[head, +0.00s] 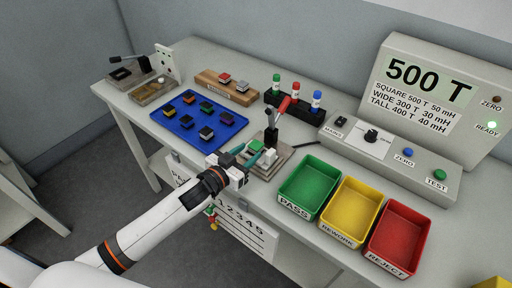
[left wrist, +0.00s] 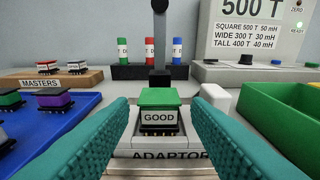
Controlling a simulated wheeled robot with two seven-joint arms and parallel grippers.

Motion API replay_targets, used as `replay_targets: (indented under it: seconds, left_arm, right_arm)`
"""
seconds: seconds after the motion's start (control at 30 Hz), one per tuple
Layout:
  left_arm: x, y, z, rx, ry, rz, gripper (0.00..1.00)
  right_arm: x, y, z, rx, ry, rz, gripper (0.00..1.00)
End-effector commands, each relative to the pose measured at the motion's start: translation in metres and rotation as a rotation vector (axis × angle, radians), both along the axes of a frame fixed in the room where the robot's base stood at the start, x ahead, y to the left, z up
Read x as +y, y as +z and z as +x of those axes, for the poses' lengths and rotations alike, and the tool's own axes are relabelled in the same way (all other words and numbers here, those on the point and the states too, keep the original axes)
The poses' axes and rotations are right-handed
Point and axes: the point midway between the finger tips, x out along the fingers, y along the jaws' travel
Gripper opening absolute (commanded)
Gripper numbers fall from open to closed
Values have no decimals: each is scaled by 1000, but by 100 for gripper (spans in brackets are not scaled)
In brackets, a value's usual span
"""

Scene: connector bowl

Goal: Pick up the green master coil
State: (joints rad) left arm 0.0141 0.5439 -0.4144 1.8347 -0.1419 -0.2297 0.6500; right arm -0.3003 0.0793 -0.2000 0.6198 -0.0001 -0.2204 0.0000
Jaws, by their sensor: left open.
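The green master coil (left wrist: 158,97), with a white GOOD label on its front, sits upright on the adaptor (left wrist: 170,154). In the head view the coil (head: 256,145) shows partly beyond my fingers. My left gripper (head: 247,157) is open at the front of the adaptor. In the left wrist view its two teal fingers (left wrist: 158,135) stand to the left and right of the coil, with a gap on each side. I cannot tell whether the tips reach alongside it. My right gripper is not in view.
The wooden masters block (head: 227,88) holds a red and a white coil. A blue tray (head: 183,126) with several coils lies left. A lever with a red handle (head: 284,104) rises behind the adaptor. Green (head: 309,181), yellow (head: 351,207) and red (head: 398,234) bins stand right.

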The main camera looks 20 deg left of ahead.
Motion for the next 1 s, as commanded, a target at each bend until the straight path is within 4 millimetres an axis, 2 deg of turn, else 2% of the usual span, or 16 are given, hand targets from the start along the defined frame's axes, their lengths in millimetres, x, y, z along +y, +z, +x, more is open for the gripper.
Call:
replay_targets:
  seconds: [0.3,0.6,0.83,1.0]
  left_arm:
    - [-14,-8,41,0,1,0,44]
    - [-16,-10,45,1,0,0,44]
    - [-16,-10,45,1,0,0,9]
    - [-15,-10,45,1,0,0,9]
  right_arm:
    - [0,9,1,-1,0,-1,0]
    - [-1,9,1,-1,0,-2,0]
    - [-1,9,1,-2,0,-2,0]
    - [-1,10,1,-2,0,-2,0]
